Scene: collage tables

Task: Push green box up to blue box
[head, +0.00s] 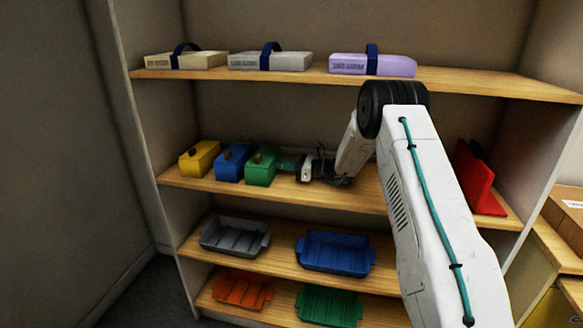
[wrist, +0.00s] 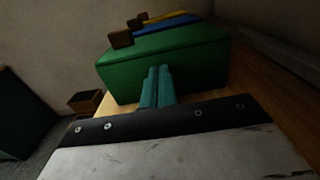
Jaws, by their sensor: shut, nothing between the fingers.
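The green box (head: 261,166) stands on the middle shelf, with a dark brown knob on its front. The blue box (head: 233,163) stands just left of it, very close; I cannot tell if they touch. In the wrist view the green box (wrist: 165,65) fills the middle, and the blue box (wrist: 168,26) shows as a strip behind it. My gripper (head: 284,166) is shut and empty, its teal fingers at the green box's right side. In the wrist view my gripper's fingertips (wrist: 159,72) meet or nearly meet that side.
A yellow box (head: 200,158) stands left of the blue box. A red angled object (head: 474,180) stands at the shelf's right end. The upper shelf (head: 470,82) holds several strapped packages. Grey (head: 234,237) and blue (head: 335,252) trays sit on the shelf below.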

